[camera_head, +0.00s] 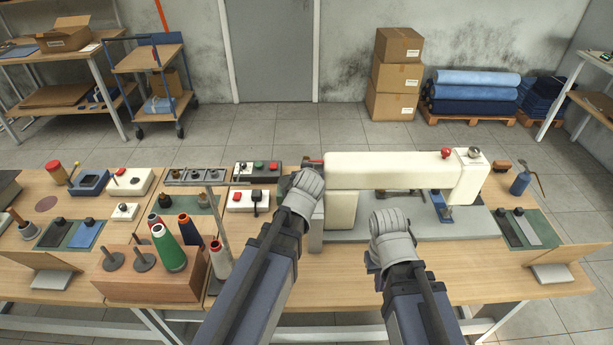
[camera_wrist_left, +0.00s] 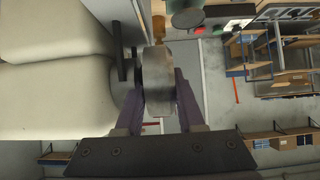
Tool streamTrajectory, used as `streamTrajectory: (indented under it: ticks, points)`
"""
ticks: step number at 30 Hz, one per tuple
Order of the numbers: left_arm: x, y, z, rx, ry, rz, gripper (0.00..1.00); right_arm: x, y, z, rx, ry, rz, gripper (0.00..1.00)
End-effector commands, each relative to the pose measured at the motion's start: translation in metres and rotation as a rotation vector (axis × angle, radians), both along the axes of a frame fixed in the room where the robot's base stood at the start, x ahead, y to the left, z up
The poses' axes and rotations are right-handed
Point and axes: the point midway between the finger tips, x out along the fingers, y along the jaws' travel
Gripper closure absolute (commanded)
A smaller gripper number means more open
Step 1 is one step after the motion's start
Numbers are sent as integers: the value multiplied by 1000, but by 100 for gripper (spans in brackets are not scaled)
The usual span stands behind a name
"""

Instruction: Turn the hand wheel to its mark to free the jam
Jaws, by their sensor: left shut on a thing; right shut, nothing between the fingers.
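The cream sewing machine (camera_head: 390,171) stands on the table. Its grey hand wheel (camera_wrist_left: 156,78) sits at the machine's end in the left wrist view, with a dark bar beside it. My left gripper (camera_wrist_left: 158,95) is shut on the wheel, one finger on each side of its rim. In the head view my left gripper (camera_head: 309,181) is at the machine's left end, and its wrist mostly hides the wheel and fingers. My right gripper (camera_head: 388,222) is shut and empty in front of the machine, apart from it. I cannot make out the wheel's mark.
Thread cones (camera_head: 168,248) on a wooden stand (camera_head: 150,280) and a control box with buttons (camera_head: 248,200) lie left of my left arm. A green mat with tools (camera_head: 530,230) and a blue oil can (camera_head: 521,182) are at the right.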

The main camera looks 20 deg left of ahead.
Motion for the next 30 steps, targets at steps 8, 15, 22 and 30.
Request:
streamTrajectory:
  ticks: [8,15,22,30]
  points:
    - [-1,0,-1,0,3,1,100,0,0,0,0,0,0,100]
    - [0,0,0,-1,2,0,37,0,0,0,0,0,0,100]
    - [0,0,0,0,1,0,32,0,0,0,0,0,0,100]
    - [-9,2,9,0,1,0,32,0,0,10,0,0,0,100]
